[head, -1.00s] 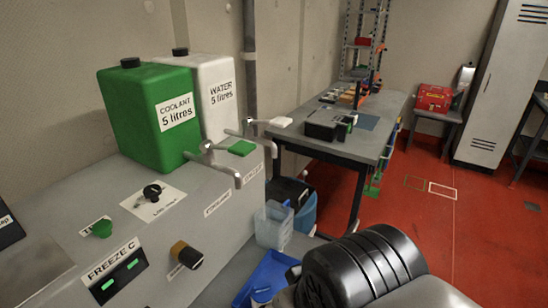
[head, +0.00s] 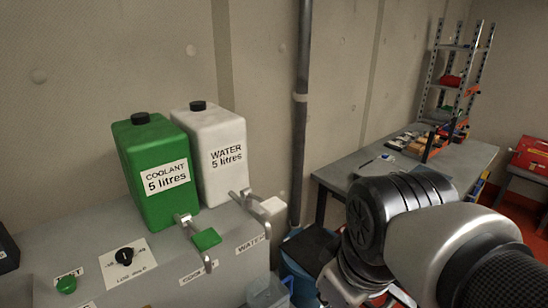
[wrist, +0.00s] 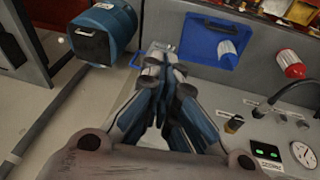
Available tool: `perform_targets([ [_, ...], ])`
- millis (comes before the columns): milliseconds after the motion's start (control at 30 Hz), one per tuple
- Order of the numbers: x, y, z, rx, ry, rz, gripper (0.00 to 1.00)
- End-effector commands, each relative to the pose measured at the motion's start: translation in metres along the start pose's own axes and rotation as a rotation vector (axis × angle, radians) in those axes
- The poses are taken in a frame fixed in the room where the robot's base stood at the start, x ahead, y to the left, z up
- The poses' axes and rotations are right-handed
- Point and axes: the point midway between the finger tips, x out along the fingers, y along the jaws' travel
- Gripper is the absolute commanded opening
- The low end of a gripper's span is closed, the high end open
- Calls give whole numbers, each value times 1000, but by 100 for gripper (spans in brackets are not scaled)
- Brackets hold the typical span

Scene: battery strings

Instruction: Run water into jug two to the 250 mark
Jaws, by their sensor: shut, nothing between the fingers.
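The white water tank (head: 217,158) stands beside the green coolant tank (head: 155,175) on the grey cabinet in the head view. The water tap (head: 258,211) has a white lever (head: 271,206); the coolant tap (head: 190,232) has a green lever (head: 206,239). A pale, see-through jug (head: 266,293) shows partly at the bottom edge, below the water tap. Its number, marks and water level cannot be read. My gripper (wrist: 166,68) is shut and empty in the wrist view, over the area by the blue tray (wrist: 203,43). The head view does not show its fingers.
A white jar with a blue lid (wrist: 228,55) is at the tray. A red-and-white jar (wrist: 290,63) stands to its right. A blue bin (wrist: 118,24) is at upper left. My arm covers the head view's lower right. A workbench (head: 345,178) stands behind.

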Motion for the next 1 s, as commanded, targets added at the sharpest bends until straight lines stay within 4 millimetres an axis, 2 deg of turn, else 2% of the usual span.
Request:
perform_targets([
  [33,-22,6,-17,-72,-13,-11,0],
  [100,-37,11,-36,-181,-29,-26,0],
  [400,-94,30,-115,-653,-79,-104,0],
  [800,-142,41,-214,-1269,-105,-240,0],
  [1000,-151,41,-246,-1496,-99,-299,0],
])
